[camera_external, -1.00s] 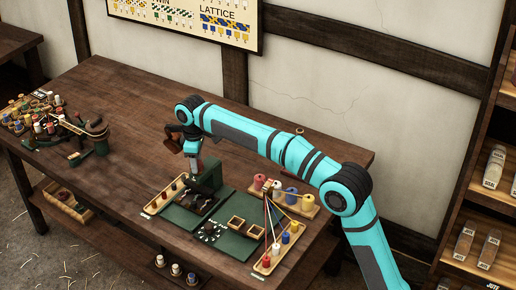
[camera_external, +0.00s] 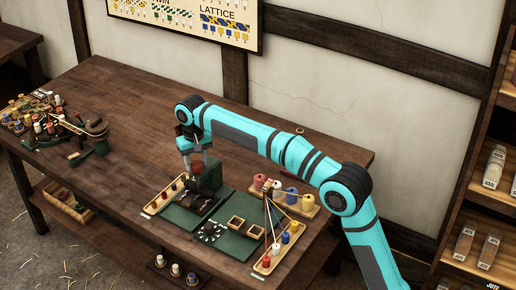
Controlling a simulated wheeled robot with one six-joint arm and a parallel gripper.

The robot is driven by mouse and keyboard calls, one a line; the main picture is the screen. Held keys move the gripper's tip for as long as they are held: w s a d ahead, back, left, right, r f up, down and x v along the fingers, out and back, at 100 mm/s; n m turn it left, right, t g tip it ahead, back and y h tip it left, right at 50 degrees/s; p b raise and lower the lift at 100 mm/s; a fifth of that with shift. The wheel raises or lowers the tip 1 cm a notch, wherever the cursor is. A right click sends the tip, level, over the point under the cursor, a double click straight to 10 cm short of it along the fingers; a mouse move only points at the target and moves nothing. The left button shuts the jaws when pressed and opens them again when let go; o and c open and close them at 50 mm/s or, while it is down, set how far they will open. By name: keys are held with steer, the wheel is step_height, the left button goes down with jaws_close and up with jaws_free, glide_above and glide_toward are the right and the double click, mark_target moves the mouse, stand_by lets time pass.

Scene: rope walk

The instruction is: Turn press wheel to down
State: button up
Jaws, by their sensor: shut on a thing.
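The dark green press (camera_external: 210,178) stands upright at the back of the green board on the workbench. My gripper (camera_external: 197,166) points down at the top left of the press, with its fingers around the press wheel. The wheel is small here and mostly hidden behind the fingers, so I cannot tell its angle. The jaws are shut on it.
A peg rack (camera_external: 166,194) stands left of the press. Two small square trays (camera_external: 236,222) and a spool rack (camera_external: 278,247) with cords are to the right. More spools (camera_external: 291,192) stand behind. The bench's middle left is clear.

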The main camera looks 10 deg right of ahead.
mark_target(196, 164)
steer(key=m, duration=0.7)
steer(key=shift+r, duration=0.1)
steer(key=m, duration=0.7)
stand_by(0.3)
steer(key=o, duration=1)
steer(key=shift+r, duration=8.6)
